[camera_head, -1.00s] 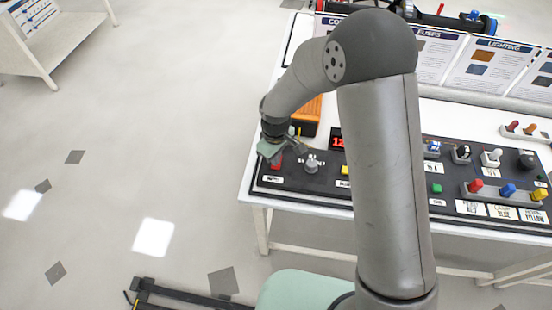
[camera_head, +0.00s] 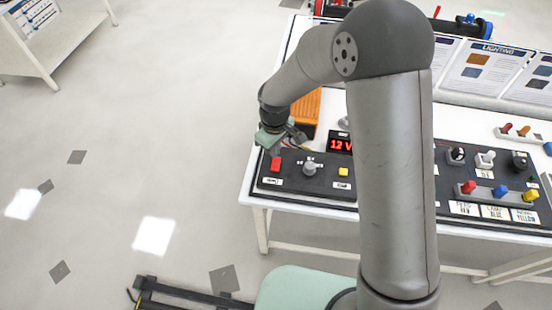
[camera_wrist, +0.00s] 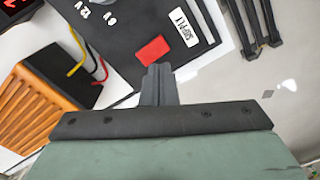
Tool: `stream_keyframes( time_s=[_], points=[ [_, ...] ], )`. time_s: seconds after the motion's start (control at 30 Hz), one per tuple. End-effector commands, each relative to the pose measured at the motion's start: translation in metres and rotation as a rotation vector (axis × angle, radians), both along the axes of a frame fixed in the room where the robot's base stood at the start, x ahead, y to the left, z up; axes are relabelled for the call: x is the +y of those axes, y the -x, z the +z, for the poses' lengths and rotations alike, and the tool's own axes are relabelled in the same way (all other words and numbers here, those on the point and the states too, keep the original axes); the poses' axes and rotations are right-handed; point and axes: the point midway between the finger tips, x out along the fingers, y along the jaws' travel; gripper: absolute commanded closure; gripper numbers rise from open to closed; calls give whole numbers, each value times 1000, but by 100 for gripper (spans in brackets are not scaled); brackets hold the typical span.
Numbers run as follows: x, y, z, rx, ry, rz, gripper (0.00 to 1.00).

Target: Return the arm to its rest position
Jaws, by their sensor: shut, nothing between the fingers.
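My gripper (camera_head: 297,139) is over the left part of the bench, above the back of the black control panel (camera_head: 322,188). In the wrist view, my gripper (camera_wrist: 158,72) shows its fingers together with nothing between them. A red button (camera_wrist: 152,49) lies just beyond the fingertips in that view. The red button (camera_head: 275,164) also shows below the gripper in the head view, beside a grey knob (camera_head: 310,168).
An orange ribbed box (camera_head: 308,108) stands close behind the gripper; the same orange box (camera_wrist: 40,115) has red and yellow leads in the wrist view. A red 12 V display (camera_head: 341,145) sits right of it. Upright cards (camera_head: 480,68) line the back.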

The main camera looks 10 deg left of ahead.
Motion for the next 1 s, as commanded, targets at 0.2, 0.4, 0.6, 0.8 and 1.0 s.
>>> stream_keyframes(
  time_s=[0.2,0.4,0.6,0.8,1.0],
  points=[
    [0,0,0,0,0,0,100],
    [-24,-2,23,-13,7,-67,100],
    [-117,19,100,-51,22,-350,100],
    [-209,83,159,-71,14,-701,100],
    [-258,153,181,-72,-20,-980,100]
  ],
)
